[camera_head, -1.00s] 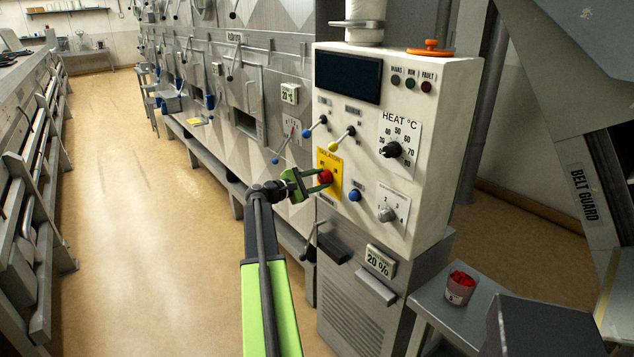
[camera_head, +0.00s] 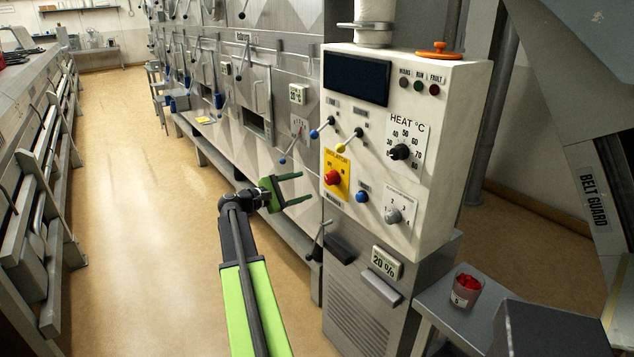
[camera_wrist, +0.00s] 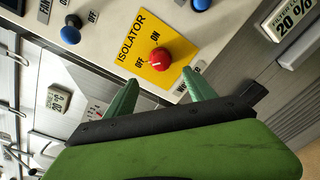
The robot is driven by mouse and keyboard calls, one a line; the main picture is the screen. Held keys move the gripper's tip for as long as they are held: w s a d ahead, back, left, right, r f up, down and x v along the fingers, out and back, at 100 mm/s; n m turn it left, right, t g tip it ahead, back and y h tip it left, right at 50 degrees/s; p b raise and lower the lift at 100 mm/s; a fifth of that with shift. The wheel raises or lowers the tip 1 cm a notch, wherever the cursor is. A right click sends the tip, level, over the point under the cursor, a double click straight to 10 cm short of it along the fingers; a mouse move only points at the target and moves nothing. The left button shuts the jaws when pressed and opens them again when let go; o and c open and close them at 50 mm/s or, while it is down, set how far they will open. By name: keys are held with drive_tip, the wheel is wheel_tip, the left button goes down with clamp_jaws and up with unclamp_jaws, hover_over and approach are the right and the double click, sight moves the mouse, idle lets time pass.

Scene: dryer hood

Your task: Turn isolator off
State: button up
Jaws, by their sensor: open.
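The isolator is a red round knob (camera_head: 333,178) on a yellow plate (camera_head: 342,161) low on the left of the cream control panel's face. In the wrist view the red knob (camera_wrist: 160,57) shows a small white mark. OFF and ON are printed beside it on the yellow plate (camera_wrist: 140,28); I cannot tell surely which the mark points to. My gripper (camera_head: 305,187) is open and empty, to the left of the knob and apart from it. In the wrist view its green fingertips (camera_wrist: 160,77) stand either side below the knob, with nothing between them.
A blue button (camera_head: 362,196), a grey selector (camera_head: 394,215), a heat dial (camera_head: 399,152) and blue and yellow-tipped levers (camera_head: 341,148) surround the knob. A black-handled lever (camera_head: 317,252) projects below. A cup of red pieces (camera_head: 466,290) stands on a side table. Floor at left is clear.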

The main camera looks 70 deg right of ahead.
drive_tip(key=v, duration=0.6)
drive_tip(key=shift+a, duration=0.1)
drive_tip(key=w+a+r+n+t+h+p, duration=0.1)
drive_tip(key=w+a+n+t+p, duration=0.15)
drive_tip(key=w+a, duration=0.8)
drive_tip(key=w+a+f+n+t+y, duration=0.1)
drive_tip(key=w+a+f+t, duration=0.2)
drive_tip(key=w+a, duration=0.45)
drive_tip(key=w+a+f+n+t+y, duration=0.1)
drive_tip(key=w+a+f+t, duration=0.25)
drive_tip(key=a, duration=0.65)
drive_tip(key=s+a+f+m+y, duration=0.1)
drive_tip(key=a+f+y, duration=0.3)
drive_tip(key=a, duration=0.8)
drive_tip(key=s+a+f+m+y+p, duration=0.1)
drive_tip(key=s+a+f+m+y, duration=0.1)
drive_tip(key=a, duration=1.1)
drive_tip(key=s+a+f+m+y+p, duration=0.1)
drive_tip(key=a+f+m+y, duration=0.3)
drive_tip(key=a, duration=0.9)
wheel_tip(320, 180, down, 2)
drive_tip(key=y, duration=0.3)
drive_tip(key=shift+s+a+f, duration=0.15)
drive_tip(key=shift+s+a, duration=0.05)
drive_tip(key=shift+s, duration=0.1)
